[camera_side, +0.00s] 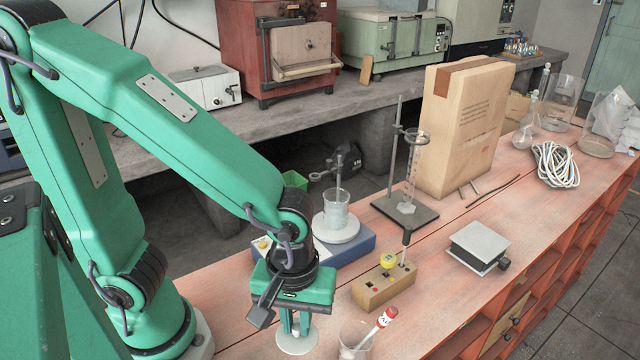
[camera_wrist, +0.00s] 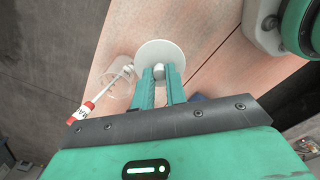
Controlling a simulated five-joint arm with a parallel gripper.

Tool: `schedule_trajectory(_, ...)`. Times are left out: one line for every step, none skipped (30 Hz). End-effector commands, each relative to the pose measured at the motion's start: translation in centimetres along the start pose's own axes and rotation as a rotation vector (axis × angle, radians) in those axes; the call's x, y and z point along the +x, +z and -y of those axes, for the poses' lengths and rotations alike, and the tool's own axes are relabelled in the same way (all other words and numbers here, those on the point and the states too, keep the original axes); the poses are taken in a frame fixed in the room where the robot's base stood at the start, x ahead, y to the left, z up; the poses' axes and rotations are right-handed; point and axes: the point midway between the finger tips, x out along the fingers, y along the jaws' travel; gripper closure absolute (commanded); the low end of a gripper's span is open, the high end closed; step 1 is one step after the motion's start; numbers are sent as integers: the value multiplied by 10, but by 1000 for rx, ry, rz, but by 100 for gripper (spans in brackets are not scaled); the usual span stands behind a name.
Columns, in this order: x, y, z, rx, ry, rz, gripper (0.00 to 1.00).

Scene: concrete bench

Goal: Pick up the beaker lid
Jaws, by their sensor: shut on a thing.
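The beaker lid is a round white disc with a small knob. In the side view the lid (camera_side: 297,343) is below my gripper (camera_side: 294,326), near the front of the reddish bench. In the wrist view the lid (camera_wrist: 160,50) is just beyond the fingertips, and its pale knob is between them. My gripper (camera_wrist: 160,76) is shut on the lid's knob. I cannot tell whether the lid touches the bench. The fingers hide part of the disc.
A glass beaker (camera_side: 352,345) holding a red-and-white stick (camera_side: 386,317) stands close right of the lid. A wooden block (camera_side: 383,287) with a yellow item is behind it. A beaker (camera_side: 335,222) on a blue-based plate stands further back. A grey box (camera_side: 479,247) is right.

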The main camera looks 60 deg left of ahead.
Motion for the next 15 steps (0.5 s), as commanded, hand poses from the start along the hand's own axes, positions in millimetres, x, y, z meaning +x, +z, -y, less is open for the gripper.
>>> schedule_trajectory(-2, 3, 0, 2, 1, 0, 100)
schedule_trajectory(-2, 4, 0, 1, 1, 0, 100)
schedule_trajectory(-3, 5, 0, 1, 1, 0, 100)
schedule_trajectory(-3, 5, 0, 1, 1, 0, 100)
schedule_trajectory(-4, 6, 0, 1, 1, 0, 100)
schedule_trajectory(-4, 6, 0, 1, 1, 0, 100)
schedule_trajectory(-4, 7, 0, 0, 1, 0, 100)
schedule_trajectory(-4, 7, 0, 0, 1, 0, 100)
schedule_trajectory(-4, 7, 0, 0, 1, 0, 100)
schedule_trajectory(-4, 7, 0, 0, 1, 0, 100)
schedule_trajectory(-4, 7, 0, 0, 1, 0, 100)
schedule_trajectory(-4, 7, 0, 0, 1, 0, 100)
schedule_trajectory(-4, 7, 0, 0, 1, 0, 100)
schedule_trajectory(-4, 7, 0, 0, 1, 0, 100)
schedule_trajectory(-4, 7, 0, 0, 1, 0, 100)
